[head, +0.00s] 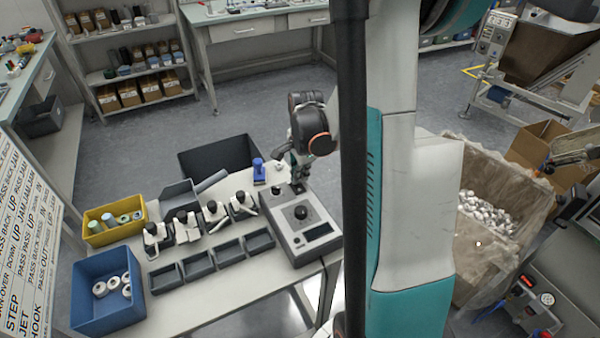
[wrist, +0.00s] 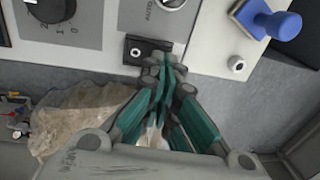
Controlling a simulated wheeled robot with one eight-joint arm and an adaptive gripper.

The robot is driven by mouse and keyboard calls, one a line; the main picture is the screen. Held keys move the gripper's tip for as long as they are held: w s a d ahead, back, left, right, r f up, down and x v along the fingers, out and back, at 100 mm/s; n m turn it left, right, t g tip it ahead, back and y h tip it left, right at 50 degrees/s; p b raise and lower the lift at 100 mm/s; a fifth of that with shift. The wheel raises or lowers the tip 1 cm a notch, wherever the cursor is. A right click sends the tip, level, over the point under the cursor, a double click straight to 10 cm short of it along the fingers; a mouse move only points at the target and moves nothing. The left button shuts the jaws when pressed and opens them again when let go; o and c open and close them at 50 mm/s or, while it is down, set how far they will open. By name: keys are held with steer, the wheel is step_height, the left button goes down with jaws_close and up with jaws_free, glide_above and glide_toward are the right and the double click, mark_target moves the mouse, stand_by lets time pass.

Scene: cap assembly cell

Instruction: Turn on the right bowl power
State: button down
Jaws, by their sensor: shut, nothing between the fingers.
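A grey control box (head: 312,246) stands at the right end of the white table. It has a large black dial (head: 301,212), which also shows at the top left of the wrist view (wrist: 52,10) with number marks. A small black switch-like part (wrist: 147,48) sits at the box's far edge, beside lettering that reads AUTO. My gripper (wrist: 165,66) is shut and empty, its fingertips at or just over the lower right of that part. I cannot tell if they touch it. In the head view my gripper (head: 299,182) is at the far edge of the box, partly hidden by my arm.
A blue-handled stamp (head: 258,166) stands left of my gripper, with a small white peg (wrist: 236,66) near it. Small grey trays (head: 198,258), a yellow bin (head: 112,236) and a blue bin (head: 108,306) fill the table's left. A plastic-lined carton (head: 470,260) is at the right.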

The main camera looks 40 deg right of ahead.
steer(key=shift+w+f+b, duration=0.15)
steer(key=shift+f+b, duration=0.25)
steer(key=shift+f, duration=0.05)
steer(key=shift+r, duration=0.1)
steer(key=shift+s+a+r, duration=0.15)
steer(key=shift+s+r, duration=0.15)
steer(key=shift+s, duration=0.45)
